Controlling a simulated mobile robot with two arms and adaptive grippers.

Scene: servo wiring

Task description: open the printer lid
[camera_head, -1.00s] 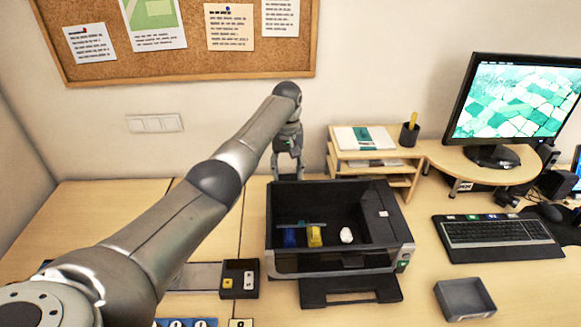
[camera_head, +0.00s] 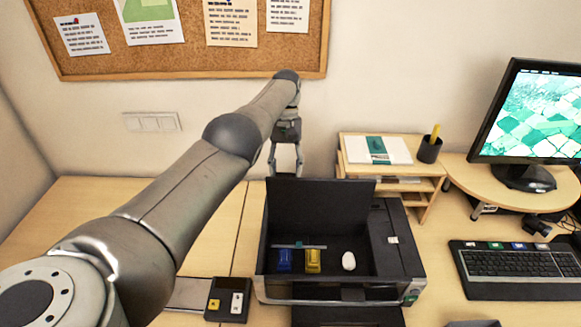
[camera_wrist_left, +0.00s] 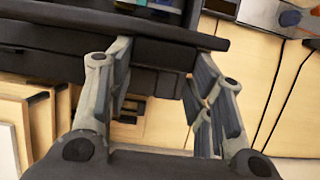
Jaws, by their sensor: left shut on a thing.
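The black printer (camera_head: 392,240) stands on the desk. Its lid (camera_head: 320,200) is raised and stands up along the back of the opening. Inside lie a blue piece (camera_head: 285,260), a yellow piece (camera_head: 313,261) and a white rounded piece (camera_head: 348,261), with a thin bar (camera_head: 298,246) behind the coloured pieces. My left gripper (camera_head: 285,168) is at the back left of the lid, its fingertips partly hidden behind the lid's top edge. In the left wrist view its fingers (camera_wrist_left: 160,85) are around a dark part of the lid. My right gripper is not in view.
A wooden shelf (camera_head: 425,185) with papers and a pen cup (camera_head: 429,150) stands behind right. The monitor (camera_head: 530,110) and keyboard (camera_head: 515,268) are at the right. A small box with yellow and white buttons (camera_head: 228,299) lies left of the printer. The desk is clear at the far left.

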